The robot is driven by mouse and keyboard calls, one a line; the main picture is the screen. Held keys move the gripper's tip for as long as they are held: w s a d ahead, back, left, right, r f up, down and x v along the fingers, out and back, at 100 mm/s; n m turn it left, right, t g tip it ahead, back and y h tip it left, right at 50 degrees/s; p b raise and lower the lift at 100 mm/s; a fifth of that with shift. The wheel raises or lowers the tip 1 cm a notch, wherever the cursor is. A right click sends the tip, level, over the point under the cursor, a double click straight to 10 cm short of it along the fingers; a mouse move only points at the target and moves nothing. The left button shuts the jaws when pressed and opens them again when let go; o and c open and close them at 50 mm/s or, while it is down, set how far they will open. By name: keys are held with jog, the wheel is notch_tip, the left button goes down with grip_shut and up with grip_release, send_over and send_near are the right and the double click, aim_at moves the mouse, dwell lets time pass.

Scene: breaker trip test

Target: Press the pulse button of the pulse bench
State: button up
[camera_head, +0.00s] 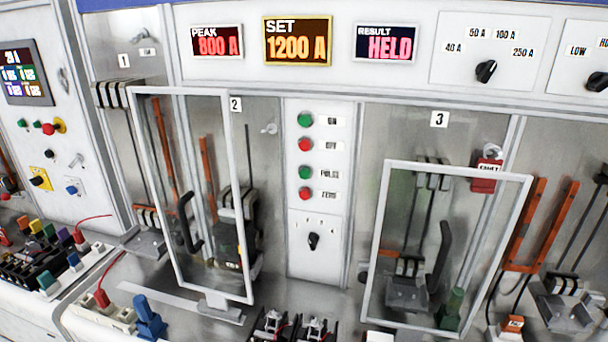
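The pulse bench (320,270) has a column of four buttons between bays 2 and 3. The pulse button (305,172) is green, third from the top, with a small label to its right that seems to read PULSE. A green button (305,120) and a red button (305,145) sit above it, and another red button (304,194) sits just below. Nothing covers the pulse button. Displays above read PEAK 800 A (217,43), SET 1200 A (297,42) and RESULT HELD (386,44). My gripper is not visible.
Two framed clear panels, one at bay 2 (250,240) and one at bay 3 (375,250), stand out on either side of the column. A black rotary knob (314,241) is below the buttons. A blue plug-like object (149,318) and black devices (270,327) are at the front.

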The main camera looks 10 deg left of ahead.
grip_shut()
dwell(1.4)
